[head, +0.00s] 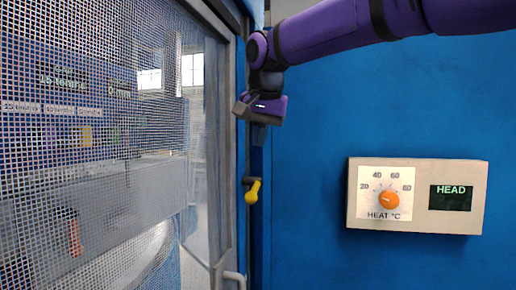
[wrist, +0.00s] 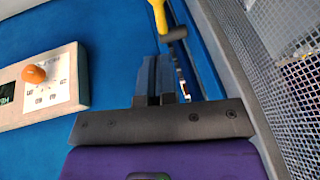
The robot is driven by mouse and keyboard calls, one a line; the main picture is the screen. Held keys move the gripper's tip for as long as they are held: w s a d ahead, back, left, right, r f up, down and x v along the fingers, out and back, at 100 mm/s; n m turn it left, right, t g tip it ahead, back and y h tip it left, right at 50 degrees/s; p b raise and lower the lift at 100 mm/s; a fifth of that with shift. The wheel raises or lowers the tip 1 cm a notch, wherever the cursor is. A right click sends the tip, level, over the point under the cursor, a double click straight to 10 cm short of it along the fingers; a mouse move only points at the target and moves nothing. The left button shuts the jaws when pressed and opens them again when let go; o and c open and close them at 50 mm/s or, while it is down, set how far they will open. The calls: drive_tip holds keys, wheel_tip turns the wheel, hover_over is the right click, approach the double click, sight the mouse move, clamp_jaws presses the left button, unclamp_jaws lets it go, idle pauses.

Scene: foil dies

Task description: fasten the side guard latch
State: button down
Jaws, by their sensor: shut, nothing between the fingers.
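The side guard (head: 225,160) is a mesh panel in a grey frame on the left of the head view; its mesh (wrist: 285,75) is on the right of the wrist view. The latch (head: 253,192) has a yellow handle hanging down, slightly tilted, from a dark pivot beside the guard's frame edge. In the wrist view the latch (wrist: 160,16) is at the top, beyond my fingertips. My gripper (head: 259,121) is above the latch and apart from it in the head view. Its fingers (wrist: 157,62) are together and empty. Whether the latch engages the frame cannot be told.
A beige control box (head: 420,225) with an orange HEAT knob (head: 389,200) and a dark HEAD display (head: 450,198) is mounted on the blue panel (head: 320,120) to the right. A pale pull handle (head: 235,277) is low on the guard. The blue panel between latch and box is clear.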

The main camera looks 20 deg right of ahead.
sight(254, 189)
drive_tip(key=x, duration=1.2)
drive_tip(key=shift+f, duration=0.15)
